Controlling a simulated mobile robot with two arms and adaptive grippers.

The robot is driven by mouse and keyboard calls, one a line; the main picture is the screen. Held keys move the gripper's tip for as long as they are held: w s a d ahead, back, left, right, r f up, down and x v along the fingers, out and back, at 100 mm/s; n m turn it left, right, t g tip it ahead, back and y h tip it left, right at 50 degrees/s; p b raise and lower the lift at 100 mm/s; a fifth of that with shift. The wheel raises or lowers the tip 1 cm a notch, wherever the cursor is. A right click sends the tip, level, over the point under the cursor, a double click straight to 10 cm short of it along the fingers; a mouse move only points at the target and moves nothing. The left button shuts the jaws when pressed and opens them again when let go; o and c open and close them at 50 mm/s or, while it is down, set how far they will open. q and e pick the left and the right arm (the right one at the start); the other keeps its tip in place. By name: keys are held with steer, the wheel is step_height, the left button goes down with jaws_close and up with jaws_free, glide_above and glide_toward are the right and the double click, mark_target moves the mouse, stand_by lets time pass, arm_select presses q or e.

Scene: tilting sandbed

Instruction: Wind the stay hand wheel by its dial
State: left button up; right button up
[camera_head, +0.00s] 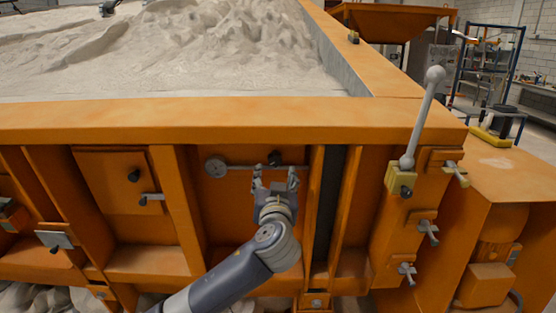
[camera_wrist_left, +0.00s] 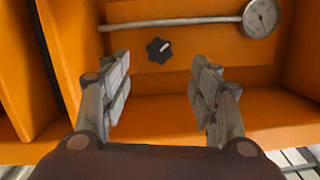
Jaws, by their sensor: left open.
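The stay hand wheel is a small black lobed knob (camera_head: 275,158) on the orange side panel of the sandbed. It also shows in the left wrist view (camera_wrist_left: 158,50), with a pale mark on its face. The round grey dial (camera_head: 215,168) sits at one end of a thin grey rod beside the wheel. It shows at the top right of the left wrist view (camera_wrist_left: 261,17); its reading is too small to tell. My left gripper (camera_head: 275,177) is open and empty in front of the panel. In the wrist view the wheel appears between its fingertips (camera_wrist_left: 161,68), beyond them and apart.
Orange upright ribs flank the recessed panel, and the thick bed rim (camera_head: 230,118) runs above it. Another black knob (camera_head: 134,175) is on a plate to the left. A grey ball-topped lever (camera_head: 423,110) stands at the right corner. Sand (camera_head: 200,50) fills the bed.

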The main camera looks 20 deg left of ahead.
mark_target(275, 161)
arm_select(q)
steer(key=p+x, duration=0.3)
steer(key=x, duration=0.4)
steer(key=shift+w, duration=0.3)
steer(key=shift+w+a+f+p, duration=0.1)
steer(key=shift+w+a+p, duration=0.1)
steer(key=shift+w+p, duration=0.3)
steer(key=shift+w, duration=0.1)
steer(key=c, duration=1.1)
